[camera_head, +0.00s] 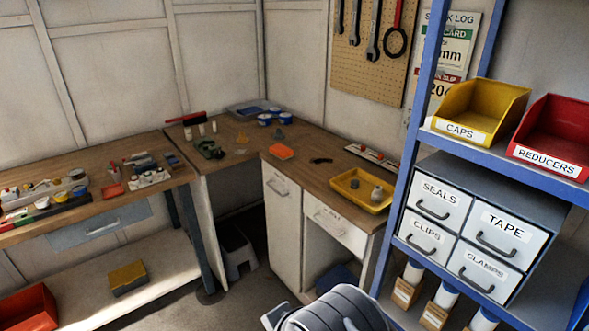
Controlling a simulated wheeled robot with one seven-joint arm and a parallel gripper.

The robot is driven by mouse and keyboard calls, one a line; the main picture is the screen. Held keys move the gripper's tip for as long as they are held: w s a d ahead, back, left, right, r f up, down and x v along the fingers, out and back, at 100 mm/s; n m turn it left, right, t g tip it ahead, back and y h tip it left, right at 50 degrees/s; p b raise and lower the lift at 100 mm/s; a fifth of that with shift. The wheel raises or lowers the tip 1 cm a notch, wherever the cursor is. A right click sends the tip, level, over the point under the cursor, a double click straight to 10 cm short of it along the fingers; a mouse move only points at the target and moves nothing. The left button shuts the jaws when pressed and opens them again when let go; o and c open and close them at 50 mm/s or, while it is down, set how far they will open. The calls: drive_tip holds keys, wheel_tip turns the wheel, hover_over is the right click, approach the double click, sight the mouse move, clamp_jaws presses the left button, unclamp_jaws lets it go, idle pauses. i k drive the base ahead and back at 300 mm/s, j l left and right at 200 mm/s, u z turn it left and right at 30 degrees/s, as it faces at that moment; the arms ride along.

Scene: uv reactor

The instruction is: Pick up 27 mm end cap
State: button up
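I cannot tell for sure which thing is the 27 mm end cap. A yellow tray (345,197) on the right bench holds two small parts. One is a grey-white fitting (377,193), and the other is a small dark piece (354,184). A yellow bin labelled CAPS (462,130) stands on the blue shelf at the right, and its inside looks empty from here. Small parts, too small to identify, lie on the far corner bench. A grey rounded part of my arm shows at the bottom middle. My gripper's fingers are not visible.
A red REDUCERS bin (549,160) stands beside the CAPS bin. Below are drawers labelled SEALS, TAPE, CLIPS and CLAMPS (437,207). An orange item (281,152) lies on the wooden bench (300,140). A step stool (237,253) stands under the corner. Floor is clear left of my arm.

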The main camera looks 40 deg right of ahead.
sight(355, 185)
drive_tip(key=i+z, duration=0.15)
drive_tip(key=i, duration=0.45)
drive_tip(key=i+j+z, duration=0.15)
drive_tip(key=i, duration=0.45)
drive_tip(key=i+z, duration=0.25)
drive_tip(key=z, duration=0.15)
drive_tip(key=i+z, duration=0.2)
drive_tip(key=z, duration=0.25)
drive_tip(key=i+j+z, duration=0.15)
drive_tip(key=z, duration=0.25)
drive_tip(key=i+j+z, duration=0.2)
drive_tip(key=z, duration=0.2)
drive_tip(key=i+j+z, duration=0.25)
drive_tip(key=z, duration=0.2)
drive_tip(key=i+j+z, duration=0.45)
drive_tip(key=k+l, duration=0.05)
drive_tip(key=l, duration=0.05)
